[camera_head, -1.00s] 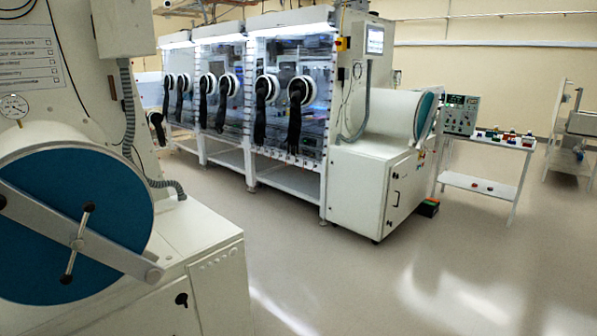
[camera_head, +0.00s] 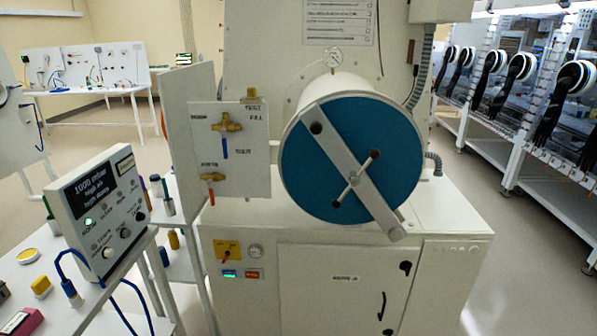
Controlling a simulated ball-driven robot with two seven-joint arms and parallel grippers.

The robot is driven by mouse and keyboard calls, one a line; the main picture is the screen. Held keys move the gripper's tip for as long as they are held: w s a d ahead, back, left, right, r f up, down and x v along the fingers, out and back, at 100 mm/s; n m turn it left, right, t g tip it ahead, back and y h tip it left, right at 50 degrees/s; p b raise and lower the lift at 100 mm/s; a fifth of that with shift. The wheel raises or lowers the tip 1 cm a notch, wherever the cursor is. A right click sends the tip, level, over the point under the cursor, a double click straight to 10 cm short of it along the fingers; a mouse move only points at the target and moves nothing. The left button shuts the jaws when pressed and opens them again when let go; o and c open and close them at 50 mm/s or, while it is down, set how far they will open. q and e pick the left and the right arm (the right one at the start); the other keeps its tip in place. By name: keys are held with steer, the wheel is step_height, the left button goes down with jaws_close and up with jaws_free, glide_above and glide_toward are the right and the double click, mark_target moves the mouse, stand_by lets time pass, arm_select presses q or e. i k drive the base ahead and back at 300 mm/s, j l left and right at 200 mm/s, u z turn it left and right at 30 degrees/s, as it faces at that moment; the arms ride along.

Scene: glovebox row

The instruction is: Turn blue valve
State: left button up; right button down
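A brass valve with a blue lever (camera_head: 225,147) is mounted on the upper part of a white panel, left of a large round blue door. Its blue lever hangs straight down. Below it on the same panel (camera_head: 257,180) is a smaller brass valve with an orange-red handle (camera_head: 212,178). A further brass fitting (camera_head: 251,96) sits at the panel's top edge. Neither of my grippers shows in the head view, so I cannot see how they stand.
The blue door (camera_head: 305,170) with a diagonal bar and cross handle closes a white cylinder on a cabinet (camera_head: 345,300). A white table (camera_head: 100,315) with a control box (camera_head: 100,200) and small items stands at the front left. Open floor (camera_head: 515,250) lies to the right.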

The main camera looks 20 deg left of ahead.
mark_target(223, 132)
steer(key=i+j+u, duration=0.25)
steer(key=u, duration=0.2)
steer(key=i+j+u, duration=0.2)
steer(key=u, duration=0.3)
steer(key=i+j, duration=0.2)
steer(key=i, duration=0.15)
steer(key=i+j, duration=0.15)
steer(key=i, duration=0.2)
